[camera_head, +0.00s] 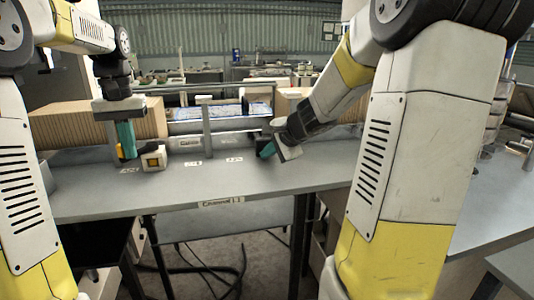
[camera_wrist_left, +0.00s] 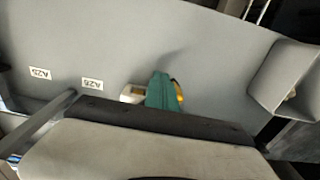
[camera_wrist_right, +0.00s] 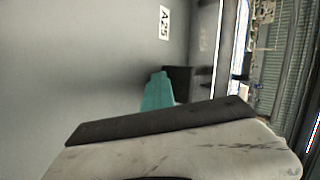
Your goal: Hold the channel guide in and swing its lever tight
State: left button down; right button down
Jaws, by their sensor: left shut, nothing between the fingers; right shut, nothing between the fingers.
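I cannot pick out the channel guide or its lever with certainty. A dark block (camera_head: 257,139) stands at the rear of the bench, beside my right gripper (camera_head: 266,151); it also shows in the right wrist view (camera_wrist_right: 187,84). The right gripper's teal fingers are shut and empty, and I cannot tell whether they touch the block.
A grey bench (camera_head: 280,180) has an upright post (camera_head: 206,130) between my grippers. Corrugated brown stock (camera_head: 80,124) lies behind on the left, with more on the right. Label A25 (camera_wrist_right: 164,22) is on the bench. The front middle of the bench is clear.

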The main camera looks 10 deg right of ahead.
aim_at(119, 146)
pick_arm(q)
jog(key=shift+w+a, duration=0.4)
jog(key=shift+a, duration=0.45)
jog(key=shift+w+a, duration=0.5)
jog(key=shift+a, duration=0.2)
